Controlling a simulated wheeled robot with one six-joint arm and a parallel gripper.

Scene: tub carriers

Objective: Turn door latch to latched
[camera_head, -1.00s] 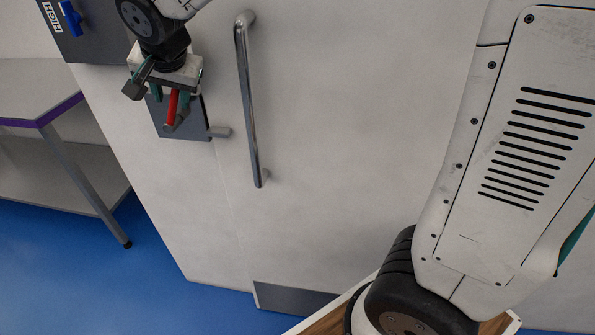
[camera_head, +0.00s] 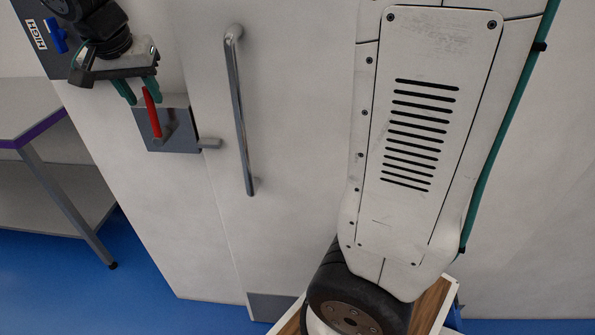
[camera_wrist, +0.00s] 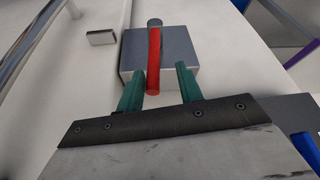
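The door latch is a grey plate (camera_head: 183,140) with a red lever (camera_head: 152,113), mounted on the white wall left of the door handle. In the head view the lever stands up from the plate, tilted slightly left. The latch also shows in the wrist view, with its plate (camera_wrist: 178,52) and red lever (camera_wrist: 154,62). My gripper (camera_head: 142,95) is open at the lever's free end. In the wrist view its green fingers (camera_wrist: 159,93) lie on either side of the lever, the left one closer. I cannot tell whether a finger touches it.
A long metal door handle (camera_head: 238,110) stands right of the latch. A small grey catch (camera_head: 210,143) juts from the plate towards the door. A grey table (camera_head: 30,110) with a purple edge stands at the left. A dark box with a blue switch (camera_head: 55,36) is at upper left.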

